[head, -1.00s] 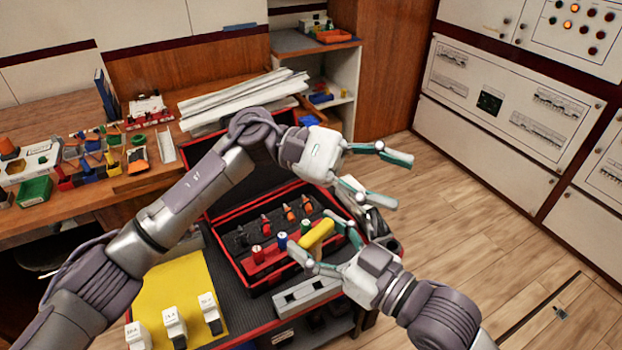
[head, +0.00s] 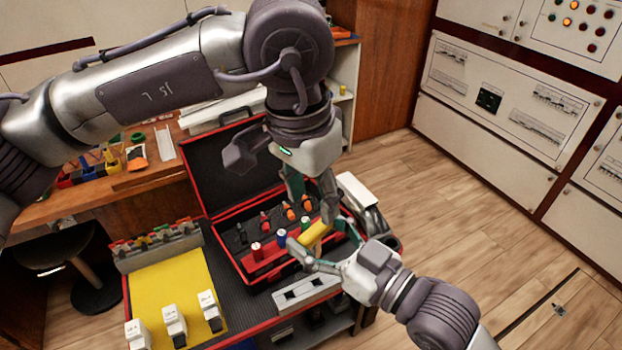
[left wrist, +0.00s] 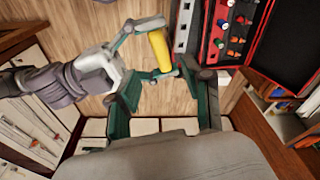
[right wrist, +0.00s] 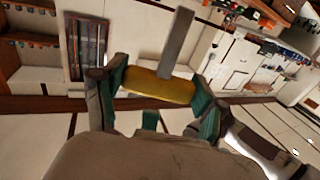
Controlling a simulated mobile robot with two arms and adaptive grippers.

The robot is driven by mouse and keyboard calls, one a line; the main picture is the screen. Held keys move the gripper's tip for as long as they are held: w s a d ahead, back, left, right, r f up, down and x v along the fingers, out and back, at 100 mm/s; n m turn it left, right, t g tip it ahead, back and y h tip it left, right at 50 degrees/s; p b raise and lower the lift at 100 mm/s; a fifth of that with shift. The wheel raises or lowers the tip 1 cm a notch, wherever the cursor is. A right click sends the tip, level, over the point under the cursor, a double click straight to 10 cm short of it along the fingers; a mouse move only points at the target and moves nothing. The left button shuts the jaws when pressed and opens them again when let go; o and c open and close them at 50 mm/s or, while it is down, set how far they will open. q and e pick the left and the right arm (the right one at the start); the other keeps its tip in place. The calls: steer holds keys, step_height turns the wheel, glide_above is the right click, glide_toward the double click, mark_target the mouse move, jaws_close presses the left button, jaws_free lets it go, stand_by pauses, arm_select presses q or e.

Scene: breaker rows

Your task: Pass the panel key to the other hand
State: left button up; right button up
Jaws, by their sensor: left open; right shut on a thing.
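The panel key has a yellow handle (head: 313,235), also visible in the left wrist view (left wrist: 160,50). In the right wrist view its handle (right wrist: 155,88) lies across the fingers, with a flat grey shaft (right wrist: 177,42) sticking out. My right gripper (head: 325,243) is shut on the handle and holds it above the open case. My left gripper (head: 312,198) is open, pointing down just above the key. In the left wrist view the yellow handle is just beyond the open left fingertips (left wrist: 158,85); I cannot tell whether they touch it.
The red-edged case (head: 262,283) below holds several orange, red, blue and green-handled items. A grey block (head: 305,291) lies at its front. A yellow mat (head: 165,285) with white breakers is at the left.

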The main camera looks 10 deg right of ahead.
mark_target(318, 228)
arm_select(q)
steer(key=f, duration=0.6)
steer(key=d+f, duration=0.1)
steer(key=f, duration=0.2)
steer(key=shift+w, duration=0.4)
steer(key=shift+r, duration=0.1)
steer(key=shift+c, duration=0.2)
jaws_close()
arm_select(e)
steer(key=o, duration=1.2)
